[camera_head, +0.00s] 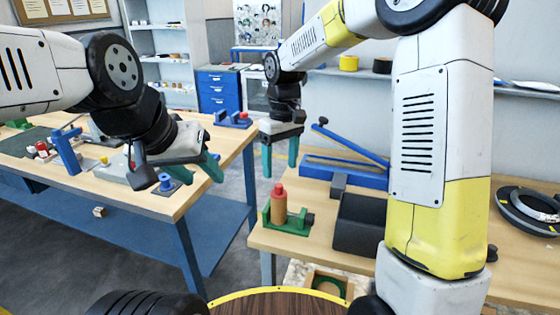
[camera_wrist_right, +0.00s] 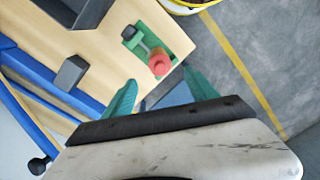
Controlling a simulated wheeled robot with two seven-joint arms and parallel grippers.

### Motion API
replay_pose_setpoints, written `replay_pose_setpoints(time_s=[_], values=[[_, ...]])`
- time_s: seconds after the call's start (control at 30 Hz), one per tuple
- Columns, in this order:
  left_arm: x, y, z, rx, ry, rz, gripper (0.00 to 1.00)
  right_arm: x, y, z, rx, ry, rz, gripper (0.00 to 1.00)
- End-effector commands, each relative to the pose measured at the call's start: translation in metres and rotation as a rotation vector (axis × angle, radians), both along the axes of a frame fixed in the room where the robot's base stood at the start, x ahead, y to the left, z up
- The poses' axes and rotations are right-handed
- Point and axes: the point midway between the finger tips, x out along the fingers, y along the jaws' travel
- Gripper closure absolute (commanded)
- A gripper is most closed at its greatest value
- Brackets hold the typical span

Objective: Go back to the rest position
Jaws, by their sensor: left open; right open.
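My left gripper (camera_head: 194,168) hangs over the front right part of the left table, its green fingers apart with nothing between them. My right gripper (camera_head: 279,158) is above the left edge of the right table, fingers pointing down, open and empty. Its two green fingers also show in the right wrist view (camera_wrist_right: 160,98). A red-topped coil (camera_head: 279,205) stands upright in a green holder (camera_head: 297,221) on the right table, below and apart from the right gripper. The coil also shows in the right wrist view (camera_wrist_right: 160,63).
A black bin (camera_head: 359,226) and a blue tool with a lever (camera_head: 343,172) are beside the holder. Black rings (camera_head: 527,211) lie at the right. The left table (camera_head: 150,198) carries a blue post (camera_head: 66,152) and small parts. Floor (camera_head: 236,225) shows between the tables.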

Motion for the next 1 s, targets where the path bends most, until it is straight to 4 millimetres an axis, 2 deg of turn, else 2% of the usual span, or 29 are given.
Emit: replay_pose_setpoints(time_s=[0.17,0.33,0.5,0.63,0.8,1.0], values=[[0.000,0.000,0.000,0.000,0.000,0.000,0.55,-0.002,-0.004,0.005,0.002,-0.010,-0.009,0.33],[0.000,0.000,0.000,0.000,0.000,0.000,0.55,-0.023,-0.030,0.036,0.022,-0.080,-0.090,0.33],[0.000,0.000,0.000,0.000,0.000,0.000,0.55,-0.065,-0.068,0.073,0.072,-0.188,-0.226,0.33],[0.000,0.000,0.000,0.000,0.000,0.000,0.55,-0.101,-0.094,0.092,0.123,-0.272,-0.336,0.33],[0.000,0.000,0.000,0.000,0.000,0.000,0.55,-0.149,-0.120,0.102,0.203,-0.372,-0.472,0.33],[0.000,0.000,0.000,0.000,0.000,0.000,0.55,-0.187,-0.134,0.101,0.287,-0.453,-0.585,0.33]])
